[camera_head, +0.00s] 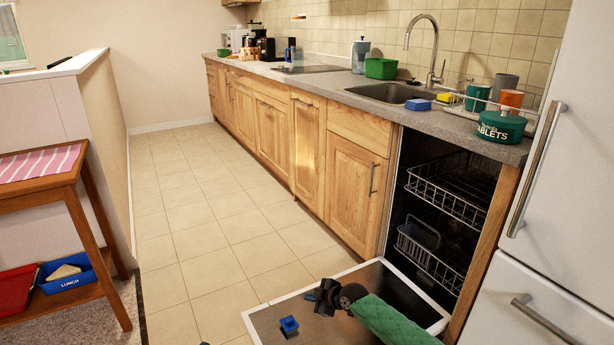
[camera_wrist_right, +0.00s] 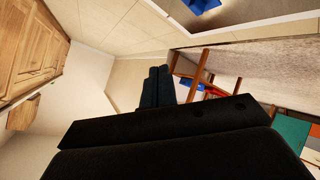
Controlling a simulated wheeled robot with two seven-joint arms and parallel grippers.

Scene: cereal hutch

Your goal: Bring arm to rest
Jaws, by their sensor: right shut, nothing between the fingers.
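My right arm, in a green sleeve, reaches in from the lower right of the head view, above the open dishwasher door (camera_head: 268,316). Its black gripper (camera_head: 318,296) points left and is shut and empty. In the right wrist view the dark fingers (camera_wrist_right: 158,86) lie together with nothing between them. A small blue block (camera_head: 289,325) lies on the door, below and left of the gripper and apart from it. A blue thing also shows at the top of the right wrist view (camera_wrist_right: 200,4).
The dishwasher stands open with an upper rack (camera_head: 450,190) and a lower rack (camera_head: 430,258). A white fridge (camera_head: 560,180) is close at right. A teal tablets tin (camera_head: 500,127) stands on the counter. A wooden trolley (camera_head: 100,285) is at left; the tiled floor between is clear.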

